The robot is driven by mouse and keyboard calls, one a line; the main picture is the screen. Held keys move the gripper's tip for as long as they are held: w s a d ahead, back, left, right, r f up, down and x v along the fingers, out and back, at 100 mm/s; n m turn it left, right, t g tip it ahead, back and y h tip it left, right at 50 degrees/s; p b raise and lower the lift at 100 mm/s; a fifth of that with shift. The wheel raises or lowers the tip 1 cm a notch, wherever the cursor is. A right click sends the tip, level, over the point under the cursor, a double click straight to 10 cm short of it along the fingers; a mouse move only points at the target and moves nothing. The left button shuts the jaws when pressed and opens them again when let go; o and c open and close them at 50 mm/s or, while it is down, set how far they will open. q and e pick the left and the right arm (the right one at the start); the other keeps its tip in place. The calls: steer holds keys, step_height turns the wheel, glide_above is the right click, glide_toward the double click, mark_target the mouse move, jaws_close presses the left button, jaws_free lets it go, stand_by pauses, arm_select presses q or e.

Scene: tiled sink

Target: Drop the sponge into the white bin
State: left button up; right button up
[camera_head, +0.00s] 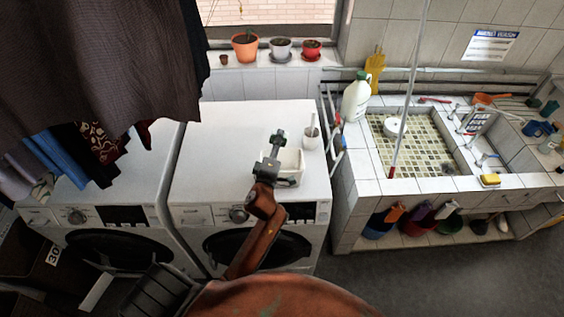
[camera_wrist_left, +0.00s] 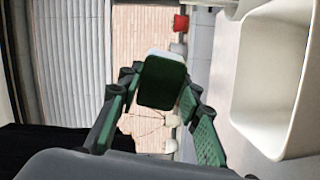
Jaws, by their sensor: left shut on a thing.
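My left gripper (camera_head: 277,138) is shut on a small block with a dark green face and a pale edge, which looks like the sponge (camera_wrist_left: 163,84); in the left wrist view it sits between the green-padded fingers (camera_wrist_left: 160,105). The white bin (camera_head: 292,180) stands on the right washing machine, partly hidden behind my gripper in the head view. In the left wrist view the bin (camera_wrist_left: 262,85) is to the right of the fingers, apart from them. I cannot tell the gripper's exact height over it. My right gripper is in neither view.
A white cup (camera_head: 311,141) with a handle sticking up stands behind the bin. A yellow sponge-like block (camera_head: 490,180) lies on the tiled sink's front edge (camera_head: 430,185). Dark clothes (camera_head: 100,50) hang at left. The washing machine top (camera_head: 215,150) is clear left of my gripper.

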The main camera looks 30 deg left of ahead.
arm_select(q)
steer(key=f+b, duration=0.2)
steer(key=f, duration=0.1)
steer(key=f+b, duration=0.2)
steer(key=f, duration=0.1)
steer(key=shift+s+a, duration=0.15)
steer(key=shift+a, duration=0.05)
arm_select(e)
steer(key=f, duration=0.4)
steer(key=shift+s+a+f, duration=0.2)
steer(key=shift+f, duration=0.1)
arm_select(q)
steer(key=shift+r, duration=0.1)
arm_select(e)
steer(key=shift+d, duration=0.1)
arm_select(q)
steer(key=o, duration=0.8)
steer(key=shift+o, duration=1)
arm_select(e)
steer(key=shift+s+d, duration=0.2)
arm_select(q)
steer(key=shift+s, duration=0.1)
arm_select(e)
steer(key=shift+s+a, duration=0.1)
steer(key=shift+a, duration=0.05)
